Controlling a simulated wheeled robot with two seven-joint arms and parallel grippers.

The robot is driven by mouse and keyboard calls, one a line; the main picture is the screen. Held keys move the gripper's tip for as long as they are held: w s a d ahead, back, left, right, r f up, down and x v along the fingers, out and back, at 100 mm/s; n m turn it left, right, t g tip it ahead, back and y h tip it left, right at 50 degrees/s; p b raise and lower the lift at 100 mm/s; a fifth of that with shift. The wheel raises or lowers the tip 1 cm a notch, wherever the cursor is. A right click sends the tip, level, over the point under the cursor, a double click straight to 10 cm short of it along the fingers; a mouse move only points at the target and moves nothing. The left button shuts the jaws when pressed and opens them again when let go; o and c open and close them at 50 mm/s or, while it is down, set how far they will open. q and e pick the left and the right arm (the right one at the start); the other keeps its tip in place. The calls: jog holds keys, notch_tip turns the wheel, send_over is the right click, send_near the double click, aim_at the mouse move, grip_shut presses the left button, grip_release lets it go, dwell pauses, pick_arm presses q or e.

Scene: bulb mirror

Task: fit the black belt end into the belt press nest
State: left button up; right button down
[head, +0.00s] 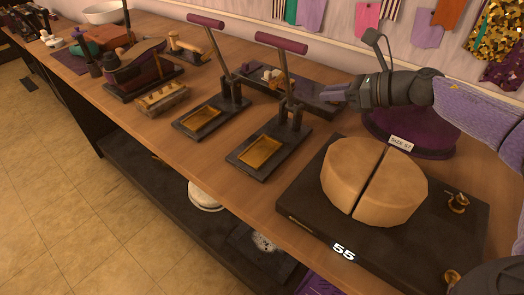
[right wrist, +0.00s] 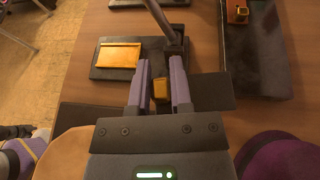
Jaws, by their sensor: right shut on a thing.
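My right gripper (head: 338,96) is above the table, behind the near lever press. In the right wrist view its fingers (right wrist: 160,84) are closed around a small brass-coloured piece (right wrist: 160,91). A flat black piece (right wrist: 212,91), apparently the black belt end, spreads to the right of the fingers; the fingers hide where it joins the brass piece. The near press (head: 240,161) has a brass nest (head: 260,153), empty as far as I see. This nest also shows in the right wrist view (right wrist: 118,56), ahead and left of the fingers, apart from the belt end. My left gripper is not seen.
A second press (head: 180,124) stands to the left. A black tray (head: 318,104) with small parts lies behind the near press. A split wooden block (head: 375,180) on a black base marked 55 (head: 290,205) and a purple stand (head: 400,137) are close to my right arm.

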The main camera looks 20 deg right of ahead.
jog(key=s+a+f+n+g+y, duration=0.1)
jog(key=s+a+n, duration=0.1)
jog(key=s+a, duration=0.4)
jog(key=s+a+f+n+g+y, duration=0.1)
jog(key=s+a, duration=0.5)
jog(key=a, duration=0.8)
jog(key=shift+a+f+n+g+y, duration=0.3)
jog(key=shift+a+n+g+y, duration=0.1)
jog(key=shift+g+y, duration=0.1)
